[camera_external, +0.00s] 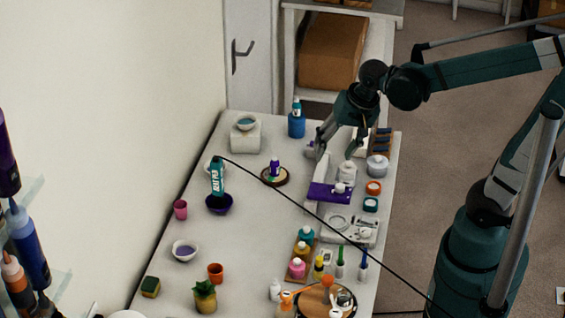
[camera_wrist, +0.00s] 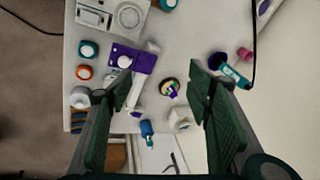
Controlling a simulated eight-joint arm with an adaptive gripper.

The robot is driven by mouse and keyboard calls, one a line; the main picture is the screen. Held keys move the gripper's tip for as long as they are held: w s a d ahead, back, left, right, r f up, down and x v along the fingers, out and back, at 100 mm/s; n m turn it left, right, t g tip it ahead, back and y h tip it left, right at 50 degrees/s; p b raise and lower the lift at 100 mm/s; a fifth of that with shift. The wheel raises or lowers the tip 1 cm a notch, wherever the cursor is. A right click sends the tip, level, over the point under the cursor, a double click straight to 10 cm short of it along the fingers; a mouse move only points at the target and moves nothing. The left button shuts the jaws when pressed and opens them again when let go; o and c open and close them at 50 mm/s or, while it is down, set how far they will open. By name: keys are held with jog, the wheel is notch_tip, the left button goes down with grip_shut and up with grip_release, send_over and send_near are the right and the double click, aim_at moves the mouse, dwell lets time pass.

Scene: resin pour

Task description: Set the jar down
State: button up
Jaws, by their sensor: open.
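My gripper (camera_external: 336,149) is open and empty over the far right part of the table. In the wrist view, its two fingers (camera_wrist: 162,82) stand wide apart with nothing held between them. A small white jar (camera_external: 340,187) sits on a purple plate (camera_external: 322,194) below my gripper; this jar also shows in the wrist view (camera_wrist: 124,62), close to the left fingertip. A white jar (camera_external: 347,173) stands just behind the plate. A wider pale jar (camera_external: 377,166) stands to the right, apart from my gripper. I cannot tell which jar the task names.
A white post (camera_external: 321,168) rises beside the plate. A purple bottle (camera_external: 275,167) stands on a round coaster, and a teal bottle (camera_external: 217,178) leans in a purple bowl (camera_external: 219,206). A blue container (camera_external: 297,125) stands at the back. The table's middle is mostly clear.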

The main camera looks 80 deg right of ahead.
jog(key=s+a+r+n+t, duration=0.1)
jog(key=s+a+r+n, duration=0.1)
jog(key=a+n, duration=0.5)
jog(key=s+a+r+n+t+y, duration=0.1)
jog(key=s+a+r+n+t, duration=0.1)
jog(key=a+n, duration=0.4)
jog(key=shift+s+a+r+n, duration=0.35)
jog(key=shift+s+r+n, duration=0.1)
jog(key=shift+s, duration=0.2)
jog(key=shift+f, duration=0.15)
notch_tip(320, 180, down, 7)
jog(key=b, duration=0.7)
jog(key=shift+f, duration=0.1)
dwell(0.4)
